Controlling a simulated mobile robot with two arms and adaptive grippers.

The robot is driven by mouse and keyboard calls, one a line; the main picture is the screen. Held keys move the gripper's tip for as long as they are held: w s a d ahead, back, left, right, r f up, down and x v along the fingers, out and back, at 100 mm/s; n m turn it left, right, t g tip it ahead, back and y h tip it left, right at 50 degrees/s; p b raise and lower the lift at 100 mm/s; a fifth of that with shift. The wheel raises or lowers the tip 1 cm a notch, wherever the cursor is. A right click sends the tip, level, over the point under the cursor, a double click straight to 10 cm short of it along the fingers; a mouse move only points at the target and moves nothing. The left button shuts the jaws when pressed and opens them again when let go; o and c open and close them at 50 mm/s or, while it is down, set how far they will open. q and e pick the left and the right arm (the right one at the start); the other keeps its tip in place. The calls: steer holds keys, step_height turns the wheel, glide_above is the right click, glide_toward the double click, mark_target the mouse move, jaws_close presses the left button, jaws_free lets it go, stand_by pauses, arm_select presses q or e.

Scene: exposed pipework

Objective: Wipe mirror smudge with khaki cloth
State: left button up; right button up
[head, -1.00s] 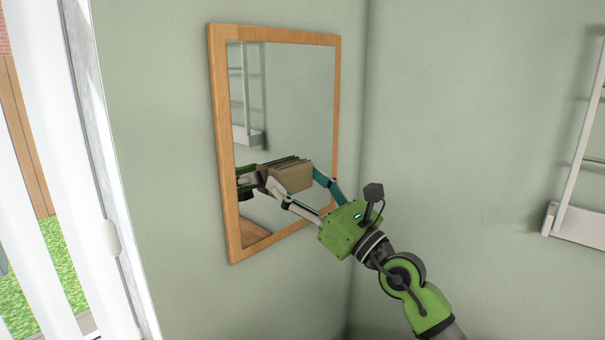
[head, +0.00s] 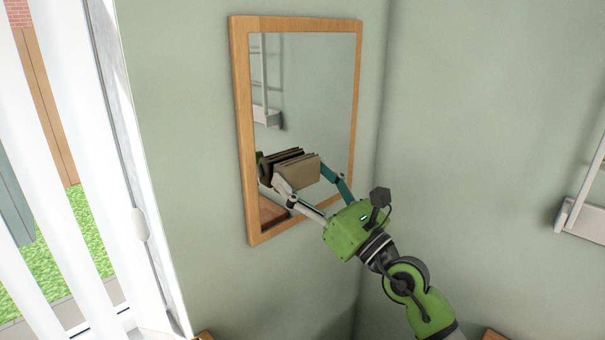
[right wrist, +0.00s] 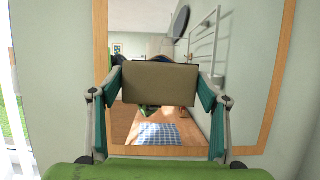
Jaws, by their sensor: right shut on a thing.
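The mirror (head: 310,90) hangs on the green wall in a wooden frame. My right gripper (head: 308,180) is shut on the folded khaki cloth (head: 300,170) and holds it up in front of the mirror's lower part. The cloth (right wrist: 160,83) spans between the two fingers in the right wrist view, and its reflection shows behind it. I cannot tell whether the cloth touches the glass. No smudge can be made out; the cloth and gripper hide part of the glass. My left gripper is not in view.
A window with white blinds (head: 95,150) stands to the left, its frame close to the mirror wall. A white rack (head: 585,205) is on the right wall. Wooden surface edges show at the bottom. The wall between mirror and rack is bare.

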steer(key=shift+s+d+r+p, duration=0.1)
steer(key=shift+s+d+p, duration=0.3)
steer(key=shift+s+d, duration=1.55)
steer(key=shift+s+d, duration=1.05)
steer(key=shift+d, duration=0.05)
